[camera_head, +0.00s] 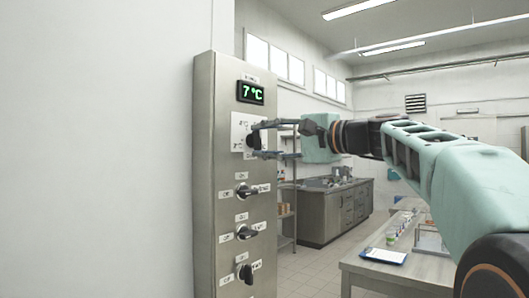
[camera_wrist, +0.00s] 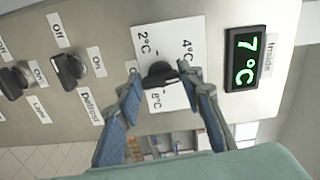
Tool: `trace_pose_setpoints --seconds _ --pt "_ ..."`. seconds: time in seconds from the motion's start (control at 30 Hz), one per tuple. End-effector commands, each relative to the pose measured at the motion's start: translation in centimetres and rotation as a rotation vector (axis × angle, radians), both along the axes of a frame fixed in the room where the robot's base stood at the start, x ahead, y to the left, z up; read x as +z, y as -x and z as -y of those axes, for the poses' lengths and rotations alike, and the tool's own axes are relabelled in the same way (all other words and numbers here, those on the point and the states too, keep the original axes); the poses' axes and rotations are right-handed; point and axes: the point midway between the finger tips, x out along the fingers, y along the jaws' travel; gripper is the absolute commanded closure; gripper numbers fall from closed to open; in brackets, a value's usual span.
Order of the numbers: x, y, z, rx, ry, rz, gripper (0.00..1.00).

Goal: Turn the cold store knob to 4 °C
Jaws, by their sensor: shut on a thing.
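The cold store knob (camera_wrist: 158,72) is black and sits on a white dial plate (camera_wrist: 172,38) marked 2 °C, 4 °C and 8 °C. It also shows in the head view (camera_head: 252,140), partly behind my fingers. A black display (camera_head: 251,92) above it reads 7 °C in green; it also shows in the wrist view (camera_wrist: 245,58). My gripper (camera_head: 260,139) points at the panel, its two fingers on either side of the knob and shut on it. Which mark the knob points to I cannot tell.
The knob is on a tall steel panel (camera_head: 204,170). Below it are several more black switches, one (camera_head: 246,191) close under my gripper; one is labelled Defrost (camera_wrist: 70,68) in the wrist view. A table (camera_head: 418,262) with a clipboard (camera_head: 384,256) stands at the right, under my arm.

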Motion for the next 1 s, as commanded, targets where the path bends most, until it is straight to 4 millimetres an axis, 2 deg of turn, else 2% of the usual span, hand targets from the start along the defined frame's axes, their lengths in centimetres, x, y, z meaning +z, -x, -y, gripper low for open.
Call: trace_pose_setpoints --seconds 0.03,0.5,1.0 --pt "-0.49 -0.03 0.01 0.001 0.025 0.032 0.90" --pt "-0.41 -0.09 0.10 0.000 0.218 0.276 0.90" --pt "-0.27 -0.08 0.05 0.001 0.262 0.334 0.90"
